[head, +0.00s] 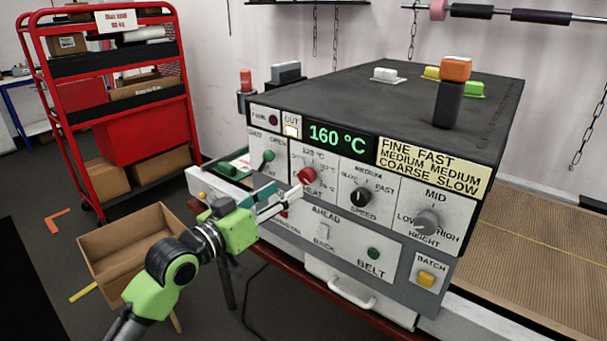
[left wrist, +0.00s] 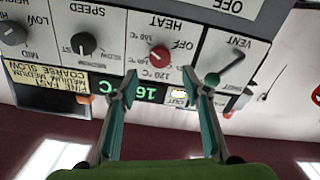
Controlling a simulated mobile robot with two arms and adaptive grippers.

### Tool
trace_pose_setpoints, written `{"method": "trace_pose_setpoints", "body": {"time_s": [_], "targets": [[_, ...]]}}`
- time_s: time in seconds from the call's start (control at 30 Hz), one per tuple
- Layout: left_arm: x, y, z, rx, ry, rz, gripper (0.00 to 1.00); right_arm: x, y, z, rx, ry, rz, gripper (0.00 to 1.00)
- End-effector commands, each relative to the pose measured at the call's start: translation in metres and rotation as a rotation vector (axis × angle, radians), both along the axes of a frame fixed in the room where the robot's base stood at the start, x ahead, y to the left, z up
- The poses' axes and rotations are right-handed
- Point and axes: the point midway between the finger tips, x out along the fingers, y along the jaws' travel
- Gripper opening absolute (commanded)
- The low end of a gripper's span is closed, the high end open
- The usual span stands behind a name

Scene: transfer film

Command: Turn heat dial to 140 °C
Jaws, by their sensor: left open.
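The red heat dial (head: 307,175) is on the front panel of a grey machine, under a green display (head: 337,136) reading 160 °C. My left gripper (head: 281,199) is open and empty in front of the panel, just left of and below the dial. In the left wrist view the panel appears upside down. There the red dial (left wrist: 160,56) lies beyond and between the two spread fingertips (left wrist: 166,86), apart from them. The dial's scale is partly hidden in the head view. My right gripper is in neither view.
The green vent knob (head: 268,156) is close on the dial's left, and the black speed knob (head: 360,196) is on its right. The grey height knob (head: 426,222) is farther right. A cardboard box (head: 133,241) and a red shelf cart (head: 150,130) stand at left.

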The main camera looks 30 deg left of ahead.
Motion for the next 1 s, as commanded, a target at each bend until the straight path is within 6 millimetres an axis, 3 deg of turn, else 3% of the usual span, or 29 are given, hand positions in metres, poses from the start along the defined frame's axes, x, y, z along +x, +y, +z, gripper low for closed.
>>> {"method": "trace_pose_setpoints", "body": {"time_s": [0.2, 0.4, 0.83, 0.87, 1.0], "targets": [[0.043, -0.003, 0.003, -0.004, -0.003, 0.001, 0.43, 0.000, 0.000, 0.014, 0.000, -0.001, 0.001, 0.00], [0.071, -0.005, 0.002, -0.003, -0.001, 0.000, 0.43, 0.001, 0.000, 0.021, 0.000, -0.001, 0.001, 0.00], [0.082, -0.006, -0.001, 0.000, 0.000, 0.000, 0.43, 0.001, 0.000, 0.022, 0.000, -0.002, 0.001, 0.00], [0.082, -0.006, -0.001, -0.001, 0.000, 0.000, 0.41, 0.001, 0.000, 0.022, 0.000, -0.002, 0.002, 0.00], [0.082, -0.006, -0.001, -0.001, 0.000, 0.000, 0.05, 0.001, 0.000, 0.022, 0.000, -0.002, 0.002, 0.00]]}}
